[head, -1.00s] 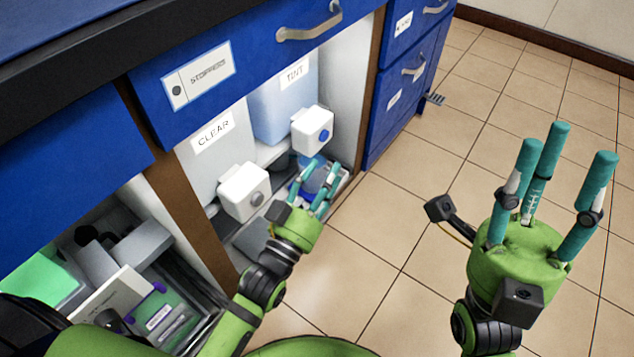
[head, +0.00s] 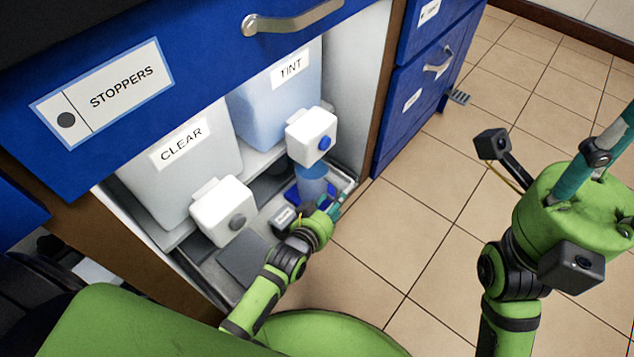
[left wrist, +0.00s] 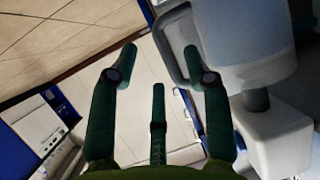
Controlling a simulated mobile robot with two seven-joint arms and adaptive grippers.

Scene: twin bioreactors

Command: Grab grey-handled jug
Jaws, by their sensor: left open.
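A translucent bluish jug (head: 312,184) stands under the white tap of the TINT tank in the open cabinet bay. In the left wrist view the pale jug (left wrist: 240,45) fills the upper right, with its grey handle (left wrist: 168,42) toward the fingers. My left gripper (head: 334,208) is open beside the jug on its near right side. In the left wrist view its spread fingers (left wrist: 158,62) are empty, and the right-hand finger overlaps the handle and jug edge; contact cannot be told. My right gripper (head: 603,150) is raised at the right, its fingers partly cut off.
The CLEAR tank (head: 180,165) and TINT tank (head: 275,100) stand in the bay, with white taps (head: 222,212) sticking out. A grey tray (head: 243,258) lies below. The blue STOPPERS drawer (head: 110,90) overhangs the bay. Open tiled floor (head: 420,230) lies to the right.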

